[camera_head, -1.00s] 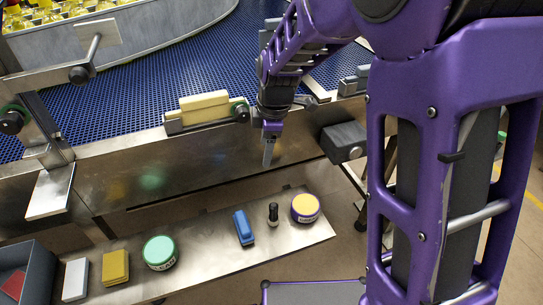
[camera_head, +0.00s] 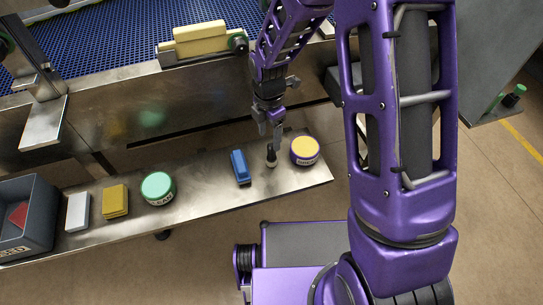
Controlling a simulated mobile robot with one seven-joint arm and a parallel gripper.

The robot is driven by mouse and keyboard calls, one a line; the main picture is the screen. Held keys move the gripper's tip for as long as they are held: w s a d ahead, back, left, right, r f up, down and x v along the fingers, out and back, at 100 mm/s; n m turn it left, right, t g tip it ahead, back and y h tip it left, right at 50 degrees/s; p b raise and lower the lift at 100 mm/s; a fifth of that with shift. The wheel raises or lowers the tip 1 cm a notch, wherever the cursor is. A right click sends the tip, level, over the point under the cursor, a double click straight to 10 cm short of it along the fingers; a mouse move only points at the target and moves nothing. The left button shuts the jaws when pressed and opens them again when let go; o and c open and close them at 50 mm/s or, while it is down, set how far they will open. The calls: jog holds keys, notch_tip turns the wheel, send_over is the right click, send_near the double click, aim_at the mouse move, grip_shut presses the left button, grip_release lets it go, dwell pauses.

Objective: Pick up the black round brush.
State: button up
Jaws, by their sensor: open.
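The black round brush (camera_head: 270,158) stands upright on the steel shelf (camera_head: 205,192), between the blue block and the yellow-topped round tin. It is small and dark with a paler lower end. My gripper (camera_head: 274,140) points down right at the brush's top and is open. One finger shows in front of or beside the brush and hides part of it. I cannot tell whether the fingers touch it or straddle it.
The blue block (camera_head: 240,167) is close on the left, the yellow-topped tin (camera_head: 304,151) close on the right. Farther left are a green-topped tin (camera_head: 158,188), a yellow block (camera_head: 115,201), a white block (camera_head: 78,211) and a grey bin (camera_head: 40,220). The conveyor's steel side (camera_head: 190,100) rises behind.

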aim_at(271, 145)
jog(key=shift+s+d+f+b, duration=0.15)
jog(key=shift+f+b, duration=0.2)
jog(key=shift+f, duration=1.25)
jog(key=shift+d+f+b, duration=0.1)
jog(key=shift+f+b, duration=0.2)
jog(key=shift+f, duration=1.25)
jog(key=shift+r, duration=0.1)
grip_shut()
